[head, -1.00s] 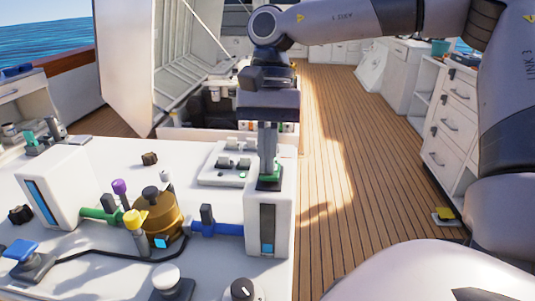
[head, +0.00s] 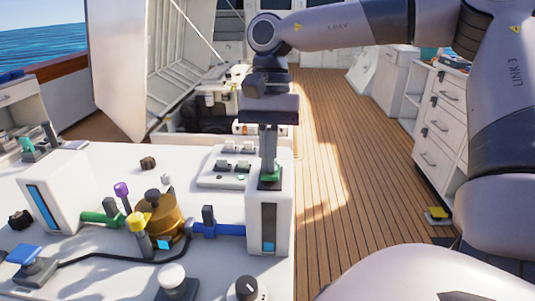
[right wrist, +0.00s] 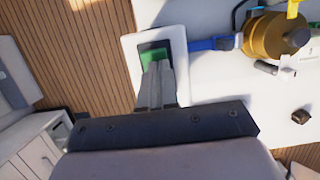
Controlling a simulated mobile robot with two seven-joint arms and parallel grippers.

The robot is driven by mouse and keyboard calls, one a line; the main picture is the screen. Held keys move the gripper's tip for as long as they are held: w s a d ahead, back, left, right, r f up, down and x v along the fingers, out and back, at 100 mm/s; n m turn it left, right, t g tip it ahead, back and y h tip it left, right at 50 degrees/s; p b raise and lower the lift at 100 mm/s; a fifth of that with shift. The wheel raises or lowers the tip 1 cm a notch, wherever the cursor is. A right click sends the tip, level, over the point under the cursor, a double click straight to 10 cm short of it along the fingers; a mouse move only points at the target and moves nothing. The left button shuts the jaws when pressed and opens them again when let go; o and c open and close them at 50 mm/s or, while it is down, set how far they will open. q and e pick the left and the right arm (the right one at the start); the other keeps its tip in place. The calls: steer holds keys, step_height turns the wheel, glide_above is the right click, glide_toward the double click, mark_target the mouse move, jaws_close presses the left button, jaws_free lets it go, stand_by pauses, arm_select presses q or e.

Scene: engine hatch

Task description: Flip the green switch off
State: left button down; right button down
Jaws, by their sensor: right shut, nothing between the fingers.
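The green switch (head: 270,174) sits on top of the white block (head: 268,212) at the right end of the white console. In the right wrist view the green switch (right wrist: 154,57) lies in a dark frame just past my fingertips. My right gripper (head: 269,163) points down, fingers together and empty, with its tips at the switch. It also shows in the right wrist view (right wrist: 157,72). The fingers cover part of the switch, and I cannot tell which way it is tipped. My left gripper is not in view.
A panel of small switches (head: 228,170) lies close left of the block. A blue pipe valve (head: 209,222) and a brass housing (head: 160,215) stand on the console to the left. An open hatch lid (head: 150,60) rises behind.

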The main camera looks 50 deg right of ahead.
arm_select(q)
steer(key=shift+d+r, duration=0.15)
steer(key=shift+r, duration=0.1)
arm_select(e)
steer(key=shift+w+d, duration=0.25)
steer(key=shift+d, duration=0.1)
arm_select(q)
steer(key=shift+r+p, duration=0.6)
steer(key=shift+p, duration=0.1)
arm_select(e)
steer(key=v, duration=0.7)
steer(key=shift+r, duration=0.15)
